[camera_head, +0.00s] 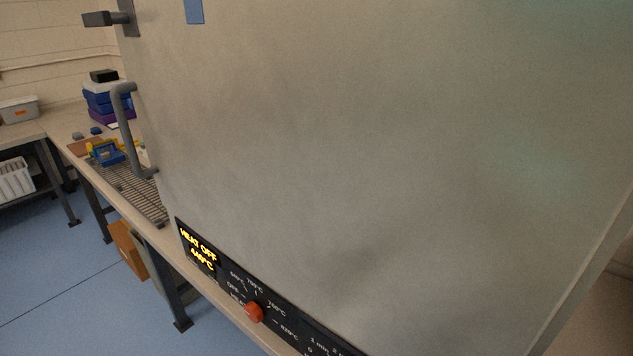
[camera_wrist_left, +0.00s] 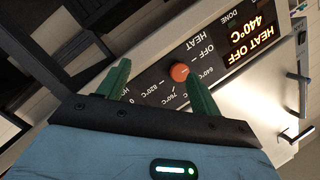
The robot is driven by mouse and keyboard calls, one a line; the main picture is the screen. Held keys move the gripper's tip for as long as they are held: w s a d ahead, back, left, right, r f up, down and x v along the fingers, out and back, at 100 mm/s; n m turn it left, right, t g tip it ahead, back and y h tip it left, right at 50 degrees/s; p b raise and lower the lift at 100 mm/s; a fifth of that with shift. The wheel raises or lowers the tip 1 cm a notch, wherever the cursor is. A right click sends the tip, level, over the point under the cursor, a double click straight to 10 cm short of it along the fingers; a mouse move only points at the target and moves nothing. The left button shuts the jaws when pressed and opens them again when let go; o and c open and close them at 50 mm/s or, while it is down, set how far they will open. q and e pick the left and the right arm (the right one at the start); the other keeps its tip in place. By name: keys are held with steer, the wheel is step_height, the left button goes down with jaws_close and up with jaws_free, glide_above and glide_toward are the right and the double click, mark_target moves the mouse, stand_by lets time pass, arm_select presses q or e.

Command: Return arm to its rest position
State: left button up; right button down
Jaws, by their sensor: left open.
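My left gripper (camera_wrist_left: 155,68) shows in the left wrist view with its two green fingers spread apart and nothing between them. Its fingers point toward the control panel (camera_wrist_left: 150,84) of a grey furnace. The orange-red heat knob (camera_wrist_left: 179,72) appears just beyond the fingertips, near the right finger; the exact gap cannot be told. In the head view the same knob (camera_head: 254,312) sits low on the furnace front (camera_head: 380,150), and the display (camera_head: 198,247) reads HEAT OFF and 440°C. Neither of my arms shows in the head view.
The furnace fills most of the head view, with a grey handle (camera_head: 127,130) sticking out at its left. A workbench with a wire rack (camera_head: 140,190), a blue and yellow item (camera_head: 106,153) and stacked bins (camera_head: 102,100) runs behind. Blue floor (camera_head: 60,290) is open at lower left.

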arm_select(q)
steer(key=s+f+n+g+y, duration=0.1)
steer(key=s+f+n+g, duration=0.1)
steer(key=s+n, duration=0.2)
steer(key=s+f+n+g+y, duration=0.1)
steer(key=s+f+n+g, duration=0.1)
steer(key=s, duration=0.8)
steer(key=s+f+n+g+y+p, duration=0.1)
steer(key=s+f+n+g, duration=0.1)
steer(key=s+n, duration=0.3)
steer(key=shift+s+d+f+n+g+y, duration=0.35)
steer(key=shift+s+f, duration=0.5)
steer(key=shift+s, duration=0.3)
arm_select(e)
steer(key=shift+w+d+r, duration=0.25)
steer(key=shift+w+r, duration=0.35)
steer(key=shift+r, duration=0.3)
